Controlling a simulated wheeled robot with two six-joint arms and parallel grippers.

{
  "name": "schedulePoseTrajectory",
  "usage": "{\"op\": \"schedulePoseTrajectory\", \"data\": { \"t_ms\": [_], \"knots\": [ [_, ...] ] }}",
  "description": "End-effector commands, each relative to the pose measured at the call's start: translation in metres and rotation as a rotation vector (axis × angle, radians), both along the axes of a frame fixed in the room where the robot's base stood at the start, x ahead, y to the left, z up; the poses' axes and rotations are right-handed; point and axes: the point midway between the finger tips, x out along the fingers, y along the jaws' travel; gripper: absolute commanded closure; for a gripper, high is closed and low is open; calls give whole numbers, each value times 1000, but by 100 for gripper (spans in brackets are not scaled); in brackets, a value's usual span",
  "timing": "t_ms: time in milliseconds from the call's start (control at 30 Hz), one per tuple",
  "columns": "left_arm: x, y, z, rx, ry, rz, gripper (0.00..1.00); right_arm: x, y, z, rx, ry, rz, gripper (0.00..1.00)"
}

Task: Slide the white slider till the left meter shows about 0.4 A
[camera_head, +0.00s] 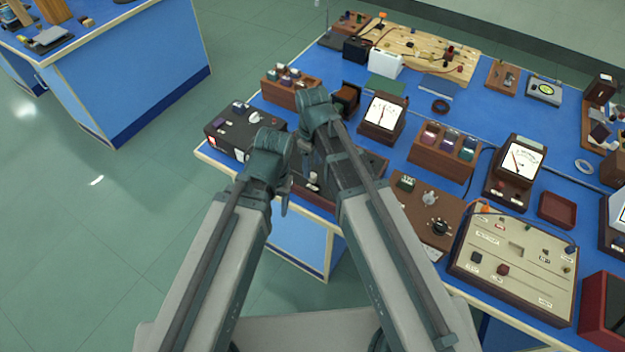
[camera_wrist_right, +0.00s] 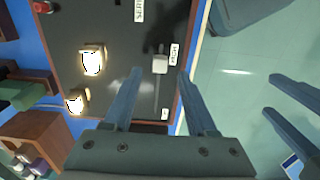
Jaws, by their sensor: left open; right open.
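The white slider knob (camera_wrist_right: 160,64) stands in a slot on a dark-topped panel box (camera_wrist_right: 125,30) in the right wrist view, beside a label that seems to read HIGH. My right gripper (camera_wrist_right: 159,76) is open, its fingers on either side of the slider's line, with no clear contact. My left gripper (camera_wrist_right: 271,95) is open and empty over the floor side at the right of that view; in the head view its wrist (camera_head: 268,155) is left of my right wrist (camera_head: 318,108). The left meter (camera_head: 383,113) has a white dial and thin needle; its reading is too small to tell.
Two lit lamps (camera_wrist_right: 92,60) stand on the panel, left of the slider. A second meter (camera_head: 520,160) stands further right. A dark box (camera_head: 228,128) is at the bench's left corner. A wooden knob block (camera_head: 290,92) is behind. Open floor (camera_head: 110,225) lies left.

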Motion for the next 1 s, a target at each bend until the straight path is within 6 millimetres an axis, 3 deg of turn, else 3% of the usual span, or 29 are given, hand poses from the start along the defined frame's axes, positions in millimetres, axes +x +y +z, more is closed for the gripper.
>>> {"op": "schedulePoseTrajectory", "data": {
  "t_ms": [33,200,633,933,1000],
  "knots": [
    [0,0,-15,0,0,0,43,0,0,-15,0,0,0,43],
    [0,0,-35,0,0,0,43,0,0,-34,0,0,0,43],
    [0,0,-40,0,0,0,43,0,0,-40,0,0,0,43],
    [0,0,-40,0,0,0,43,0,0,-40,0,0,0,96],
    [0,0,-40,0,0,0,43,0,0,-40,0,0,0,100]
  ]
}}
